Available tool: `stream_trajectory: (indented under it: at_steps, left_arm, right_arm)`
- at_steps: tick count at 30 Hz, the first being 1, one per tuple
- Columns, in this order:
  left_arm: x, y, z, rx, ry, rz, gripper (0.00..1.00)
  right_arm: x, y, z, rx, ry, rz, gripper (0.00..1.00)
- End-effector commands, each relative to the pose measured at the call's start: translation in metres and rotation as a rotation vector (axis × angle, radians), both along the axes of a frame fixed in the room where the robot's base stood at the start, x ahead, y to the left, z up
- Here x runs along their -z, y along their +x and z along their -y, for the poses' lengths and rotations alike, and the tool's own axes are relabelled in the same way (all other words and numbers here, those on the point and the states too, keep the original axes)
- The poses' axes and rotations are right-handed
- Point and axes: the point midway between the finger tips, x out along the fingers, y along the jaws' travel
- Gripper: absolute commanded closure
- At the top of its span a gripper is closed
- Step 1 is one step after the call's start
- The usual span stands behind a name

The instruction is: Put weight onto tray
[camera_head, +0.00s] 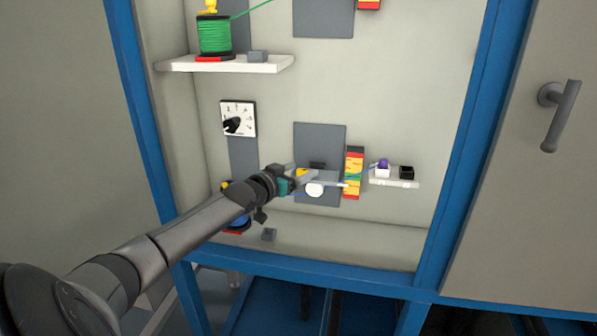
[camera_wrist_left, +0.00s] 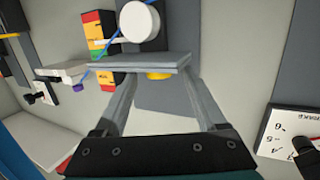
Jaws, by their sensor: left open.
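My left gripper (camera_head: 308,178) is in front of the lower dark grey panel, its two fingers spread. In the left wrist view the open fingers reach a flat grey plate (camera_wrist_left: 140,63), probably the tray. Their tips are near its underside; I cannot tell whether they touch it. I see no weight between the fingers. One small grey block (camera_head: 258,56), possibly a weight, stands on the upper white shelf. A similar grey block (camera_head: 268,235) is on the cabinet floor, below my left gripper. My right gripper is not in view.
A green cable spool (camera_head: 215,36) stands on the upper shelf (camera_head: 180,63). A white round wheel (camera_wrist_left: 138,22) with a blue cable is beyond the plate. A striped column (camera_head: 354,172) and a small white shelf (camera_head: 405,183) are at right. A dial (camera_head: 238,118) is on the wall.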

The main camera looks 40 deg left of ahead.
Motion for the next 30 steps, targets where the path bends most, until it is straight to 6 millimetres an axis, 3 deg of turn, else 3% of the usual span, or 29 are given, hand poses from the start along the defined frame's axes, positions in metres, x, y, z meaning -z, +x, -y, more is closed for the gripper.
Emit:
stream_trajectory:
  at_steps: [11, 30]
  left_arm:
    - [0.000, -0.003, 0.001, 0.001, 0.000, -0.003, 0.27]
    - [-0.010, -0.068, 0.008, 0.001, -0.001, -0.003, 0.27]
  right_arm:
    - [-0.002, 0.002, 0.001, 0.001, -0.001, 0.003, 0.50]
    - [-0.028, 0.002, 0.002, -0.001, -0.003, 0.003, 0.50]
